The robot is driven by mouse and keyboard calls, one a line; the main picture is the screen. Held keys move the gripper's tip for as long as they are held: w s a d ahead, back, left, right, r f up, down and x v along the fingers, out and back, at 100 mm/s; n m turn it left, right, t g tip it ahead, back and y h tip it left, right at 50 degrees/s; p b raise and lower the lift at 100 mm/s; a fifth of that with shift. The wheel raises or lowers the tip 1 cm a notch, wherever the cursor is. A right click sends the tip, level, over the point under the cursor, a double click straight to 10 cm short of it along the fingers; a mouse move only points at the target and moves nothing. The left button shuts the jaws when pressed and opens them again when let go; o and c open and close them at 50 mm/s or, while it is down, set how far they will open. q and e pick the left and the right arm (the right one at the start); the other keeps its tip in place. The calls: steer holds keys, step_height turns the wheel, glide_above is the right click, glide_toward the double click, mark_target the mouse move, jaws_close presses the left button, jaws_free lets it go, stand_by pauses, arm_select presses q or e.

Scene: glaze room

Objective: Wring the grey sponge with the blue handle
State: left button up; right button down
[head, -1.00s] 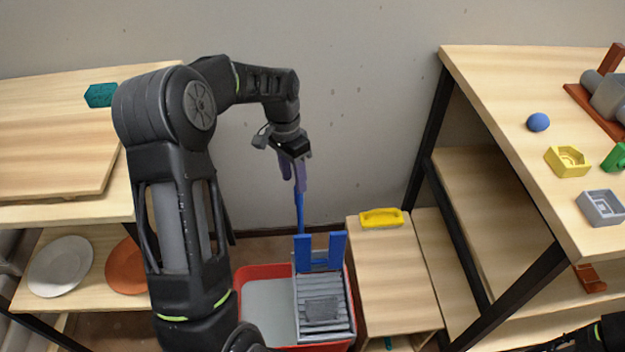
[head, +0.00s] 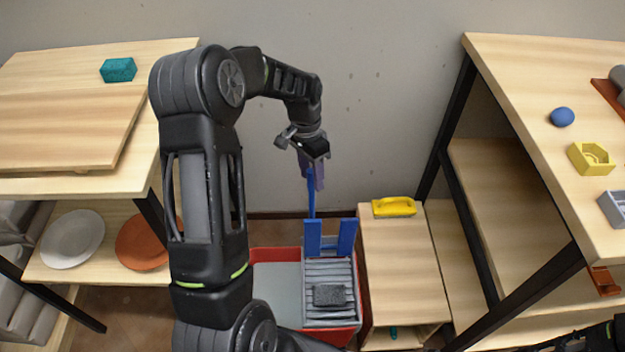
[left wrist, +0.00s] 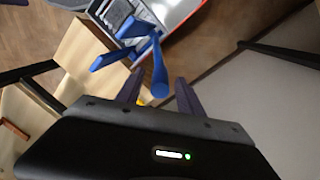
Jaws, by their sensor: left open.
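The grey sponge (head: 330,295) lies flat on the slatted grey wringer (head: 322,268) set over the right part of a red bucket (head: 275,254). The blue handle (head: 311,205) stands upright from the wringer, with a blue plate on each side at its base. My left gripper (head: 313,174) is open at the handle's top, pointing down. In the left wrist view, the handle's end (left wrist: 160,86) shows between the two fingertips (left wrist: 158,92); I cannot tell whether they touch it.
A low wooden stand with a yellow-handled block (head: 394,207) is right of the bucket. Wooden shelving stands left, with a teal block (head: 118,70) and plates (head: 73,239). A table right holds a blue ball (head: 562,117) and a yellow part (head: 591,159).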

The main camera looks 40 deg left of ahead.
arm_select(q)
steer(key=shift+d+f, duration=0.1)
steer(key=shift+f, duration=0.85)
steer(key=shift+c, duration=0.3)
jaws_close()
stand_by(0.4)
